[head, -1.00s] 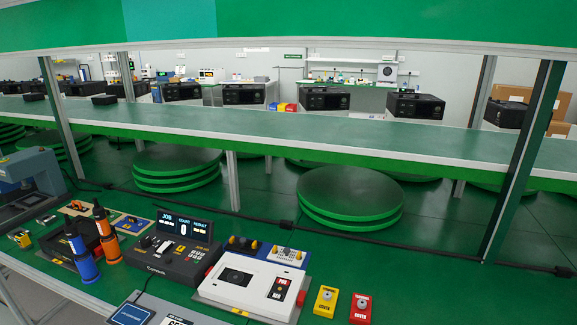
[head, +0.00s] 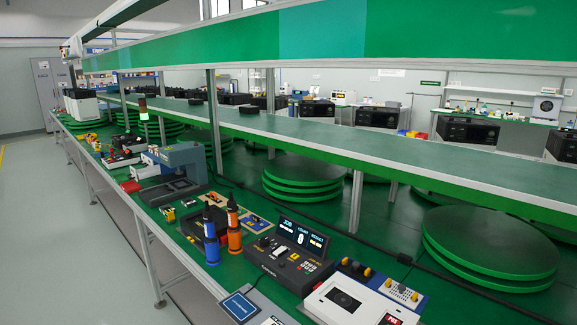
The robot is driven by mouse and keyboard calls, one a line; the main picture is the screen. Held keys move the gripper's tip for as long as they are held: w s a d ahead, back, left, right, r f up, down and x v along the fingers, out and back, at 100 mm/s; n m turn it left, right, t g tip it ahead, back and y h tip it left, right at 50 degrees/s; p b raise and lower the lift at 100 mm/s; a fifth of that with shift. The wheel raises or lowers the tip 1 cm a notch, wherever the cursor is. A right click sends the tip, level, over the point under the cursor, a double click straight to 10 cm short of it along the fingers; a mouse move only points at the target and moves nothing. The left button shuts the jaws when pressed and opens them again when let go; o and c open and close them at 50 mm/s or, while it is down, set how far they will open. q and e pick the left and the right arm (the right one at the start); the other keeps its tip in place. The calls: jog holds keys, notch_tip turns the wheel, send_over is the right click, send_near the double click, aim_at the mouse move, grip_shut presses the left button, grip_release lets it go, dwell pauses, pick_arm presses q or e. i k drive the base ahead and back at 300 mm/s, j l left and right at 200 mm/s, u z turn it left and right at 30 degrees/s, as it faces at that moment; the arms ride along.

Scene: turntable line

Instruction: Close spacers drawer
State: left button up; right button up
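No spacers drawer can be made out in the head view. Neither of my grippers is in view. The long green workbench (head: 130,262) runs from the lower right away to the far left, with its front edge facing the aisle.
On the bench are a black console (head: 290,258), a white device (head: 355,300), a blue bottle (head: 211,245), an orange bottle (head: 234,238) and a grey-blue press (head: 180,170). A shelf (head: 290,130) runs above stacked green discs (head: 490,240). The aisle floor (head: 70,240) at left is clear.

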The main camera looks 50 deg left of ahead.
aim_at(145, 170)
jog(key=u, duration=2.75)
jog(key=i+j+u, duration=0.2)
jog(key=i, duration=0.3)
jog(key=i+u, duration=0.3)
jog(key=i, duration=1.95)
